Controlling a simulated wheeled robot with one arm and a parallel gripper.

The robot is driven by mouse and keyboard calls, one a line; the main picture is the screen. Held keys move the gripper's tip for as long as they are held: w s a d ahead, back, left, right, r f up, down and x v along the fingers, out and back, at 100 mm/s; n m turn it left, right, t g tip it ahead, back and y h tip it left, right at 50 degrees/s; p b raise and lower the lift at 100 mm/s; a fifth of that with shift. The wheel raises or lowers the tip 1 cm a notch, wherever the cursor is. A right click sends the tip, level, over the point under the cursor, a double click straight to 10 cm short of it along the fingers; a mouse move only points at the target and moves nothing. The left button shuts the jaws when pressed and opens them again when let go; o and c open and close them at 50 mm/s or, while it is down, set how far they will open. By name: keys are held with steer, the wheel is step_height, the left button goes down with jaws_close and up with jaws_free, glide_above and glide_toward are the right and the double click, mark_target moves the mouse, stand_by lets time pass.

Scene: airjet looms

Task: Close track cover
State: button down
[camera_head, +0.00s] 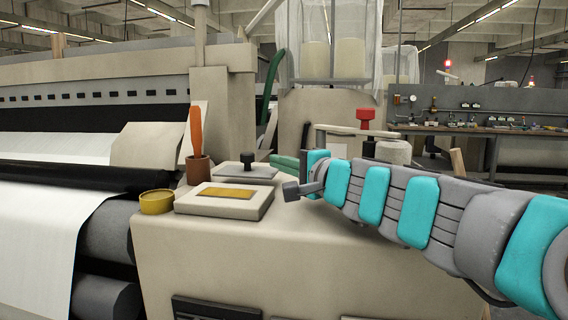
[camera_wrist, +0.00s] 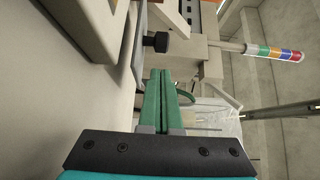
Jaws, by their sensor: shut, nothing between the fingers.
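A flat light-grey plate with a black knob, which looks like the track cover (camera_head: 232,173), lies on top of the beige machine housing in the head view. Its black knob (camera_head: 247,157) stands upright; in the wrist view the knob (camera_wrist: 157,42) shows just beyond my fingertips, slightly left. My gripper (camera_head: 272,158) has green fingers, pressed together and empty in the wrist view (camera_wrist: 160,73). The fingers point toward the knob and appear apart from it. I cannot tell how far the cover is open.
A raised beige box with a yellow panel (camera_head: 228,192), a yellow round dish (camera_head: 157,202) and a brown cup with an orange handle (camera_head: 198,165) stand nearby. The loom's black roller (camera_head: 90,179) is at left. A workbench (camera_head: 480,130) stands at the back right.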

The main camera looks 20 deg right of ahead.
mark_target(263, 170)
steer(key=shift+x, duration=3.15)
